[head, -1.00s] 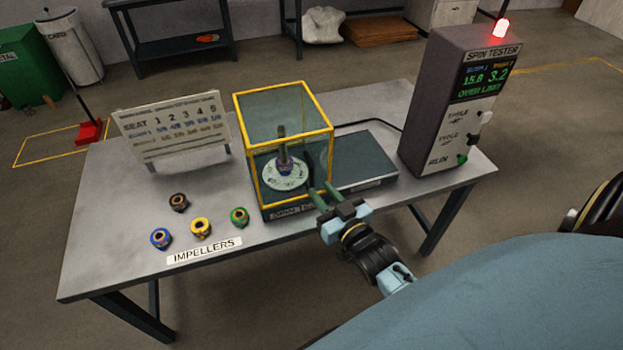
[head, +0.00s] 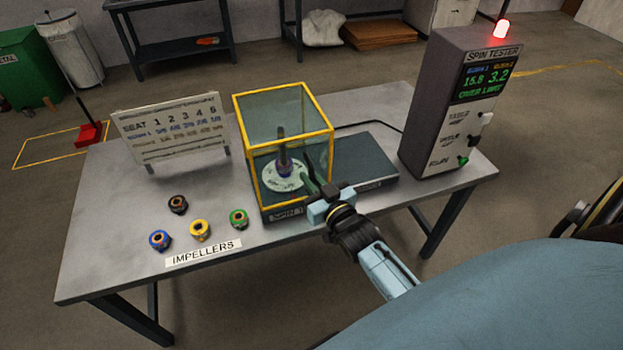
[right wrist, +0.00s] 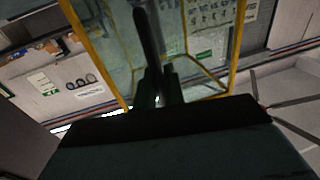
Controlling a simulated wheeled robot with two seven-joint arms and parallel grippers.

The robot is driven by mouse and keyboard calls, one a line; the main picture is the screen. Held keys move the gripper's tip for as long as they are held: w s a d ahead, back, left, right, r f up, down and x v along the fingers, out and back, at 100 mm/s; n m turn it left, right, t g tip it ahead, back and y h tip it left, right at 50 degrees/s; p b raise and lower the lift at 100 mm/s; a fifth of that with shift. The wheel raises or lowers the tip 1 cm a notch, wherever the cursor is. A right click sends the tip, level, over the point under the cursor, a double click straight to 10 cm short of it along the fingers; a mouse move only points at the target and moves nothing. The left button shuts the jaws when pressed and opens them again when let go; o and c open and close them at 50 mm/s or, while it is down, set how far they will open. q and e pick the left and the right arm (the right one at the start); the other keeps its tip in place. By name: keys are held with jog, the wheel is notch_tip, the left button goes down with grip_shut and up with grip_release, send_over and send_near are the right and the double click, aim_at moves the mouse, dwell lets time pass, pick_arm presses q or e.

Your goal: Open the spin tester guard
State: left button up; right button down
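The spin tester guard (head: 283,131) is a clear box with a yellow frame. It stands closed over a round pale disc (head: 285,176) with a dark upright post on the tester base (head: 375,155). My right gripper (head: 311,168) is at the guard's front right side, its dark fingers overlapping the frame in the head view. In the right wrist view the yellow-edged guard (right wrist: 232,48) is close ahead, with a dark bar just beyond the fingers (right wrist: 158,85). Whether the fingers touch the guard or hold anything is unclear. My left gripper is out of view.
Several coloured impellers (head: 200,230) stand at the table's front left, behind an IMPELLERS label. A seat chart board (head: 172,132) stands behind them. The spin tester cabinet (head: 455,100), with a lit red lamp (head: 501,28), stands at the right. The left table edge is clear.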

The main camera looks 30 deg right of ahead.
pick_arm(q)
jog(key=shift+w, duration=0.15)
pick_arm(e)
jog(key=shift+d, duration=0.2)
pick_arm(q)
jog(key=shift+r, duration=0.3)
pick_arm(e)
jog(key=s+d, duration=0.2)
jog(key=d, duration=0.9)
jog(key=s+d, duration=0.3)
jog(key=d, duration=0.7)
jog(key=shift+s+d, duration=0.15)
jog(key=shift+d, duration=0.25)
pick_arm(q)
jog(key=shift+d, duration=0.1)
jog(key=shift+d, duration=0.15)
pick_arm(e)
jog(key=c, duration=1.6)
grip_release()
jog(key=shift+c, duration=0.2)
